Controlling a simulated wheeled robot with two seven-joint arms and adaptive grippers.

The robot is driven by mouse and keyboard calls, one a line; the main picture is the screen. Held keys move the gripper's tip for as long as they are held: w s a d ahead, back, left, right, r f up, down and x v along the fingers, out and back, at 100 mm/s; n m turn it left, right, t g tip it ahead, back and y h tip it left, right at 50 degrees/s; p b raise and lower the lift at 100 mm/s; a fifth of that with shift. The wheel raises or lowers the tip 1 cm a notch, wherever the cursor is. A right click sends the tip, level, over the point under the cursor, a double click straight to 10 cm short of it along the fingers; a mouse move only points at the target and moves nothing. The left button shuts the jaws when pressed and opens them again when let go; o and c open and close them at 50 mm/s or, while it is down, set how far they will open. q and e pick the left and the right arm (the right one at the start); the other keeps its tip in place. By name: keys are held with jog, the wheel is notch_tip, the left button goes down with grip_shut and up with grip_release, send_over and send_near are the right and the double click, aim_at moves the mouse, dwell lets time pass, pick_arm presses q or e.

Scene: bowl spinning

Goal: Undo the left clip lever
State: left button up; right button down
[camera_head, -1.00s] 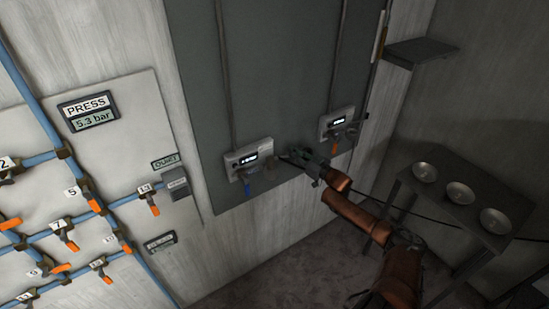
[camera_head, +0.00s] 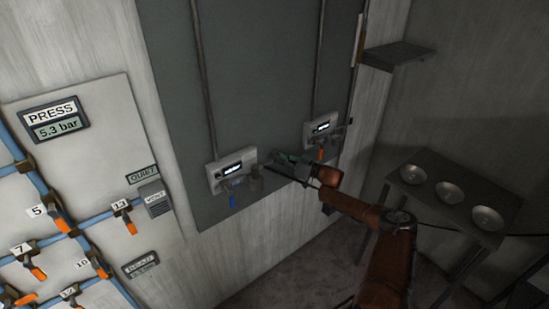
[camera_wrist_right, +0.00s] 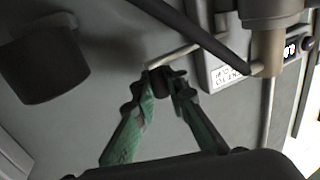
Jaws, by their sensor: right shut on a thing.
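The left unit (camera_head: 232,172) is a pale box with a lit display on the dark panel, with a blue handle (camera_head: 233,201) below it and a small dark cylindrical fitting (camera_head: 257,183) at its right. My right gripper (camera_head: 273,165) is just right of this fitting, close to the panel. In the right wrist view its green fingers (camera_wrist_right: 168,84) are shut on the dark tip of a thin pale lever (camera_wrist_right: 178,56). The lever slants up to the right, partly hidden behind a dark bar. My left gripper is not in view.
A similar unit (camera_head: 321,129) with an orange handle is up and right. Pipes, valves and labels cover the pale board (camera_head: 95,110) at left. A dark table (camera_head: 420,198) with three metal bowls stands at right, below a small shelf (camera_head: 400,54).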

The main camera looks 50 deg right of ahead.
jog(key=shift+d+r, duration=0.1)
jog(key=shift+d, duration=0.25)
jog(key=c, duration=2)
grip_release()
jog(key=shift+s, duration=0.15)
jog(key=shift+c, duration=0.2)
jog(key=shift+o, duration=0.4)
jog(key=shift+a, duration=0.2)
jog(key=shift+s+d+f, duration=0.1)
jog(key=shift+s+f, duration=0.1)
jog(key=shift+s, duration=0.2)
jog(key=s+d, duration=0.1)
jog(key=s, duration=0.9)
jog(key=shift+s+d, duration=0.4)
jog(key=shift+r, duration=0.1)
